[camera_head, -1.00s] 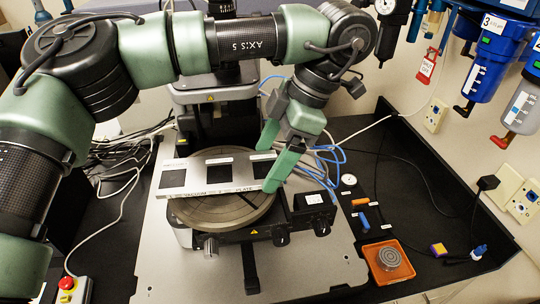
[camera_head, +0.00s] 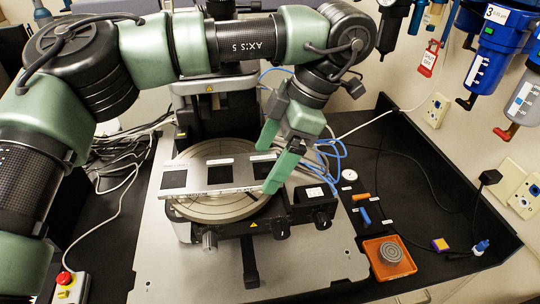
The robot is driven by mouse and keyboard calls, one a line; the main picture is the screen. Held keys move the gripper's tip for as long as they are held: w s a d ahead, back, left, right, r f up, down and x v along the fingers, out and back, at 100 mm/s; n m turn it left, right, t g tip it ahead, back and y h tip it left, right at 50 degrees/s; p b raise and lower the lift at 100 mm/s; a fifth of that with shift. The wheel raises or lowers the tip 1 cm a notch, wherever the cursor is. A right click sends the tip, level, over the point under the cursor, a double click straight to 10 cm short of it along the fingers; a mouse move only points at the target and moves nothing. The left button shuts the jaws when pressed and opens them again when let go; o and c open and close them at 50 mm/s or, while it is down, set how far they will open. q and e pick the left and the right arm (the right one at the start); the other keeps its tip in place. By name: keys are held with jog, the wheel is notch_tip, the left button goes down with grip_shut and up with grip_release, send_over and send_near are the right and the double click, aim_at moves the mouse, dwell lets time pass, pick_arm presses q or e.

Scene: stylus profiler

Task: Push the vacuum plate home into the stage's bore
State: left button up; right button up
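A flat silver plate (camera_head: 200,175) with three black square windows and lettering on its front edge lies across the round stage (camera_head: 215,209); I take it to be the vacuum plate. My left gripper (camera_head: 269,169) is at the plate's right end, one green finger at its back edge and one at its front edge, and appears shut on it. The plate covers the stage's middle, so the bore is hidden. I cannot tell whether the plate touches the stage or sits just above it. My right gripper is not in view.
An orange tray (camera_head: 375,265) holding a round grooved disc (camera_head: 391,253) stands at the right. Knobs (camera_head: 321,219) line the stage's front. Blue tubes (camera_head: 325,160) run behind it. A red-topped stop button (camera_head: 66,278) is at lower left. The grey base plate in front is mostly clear.

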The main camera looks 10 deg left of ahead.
pick_arm(q)
jog(key=shift+o, duration=0.4)
jog(key=shift+s, duration=0.1)
jog(key=shift+f, duration=0.1)
jog(key=v, duration=0.8)
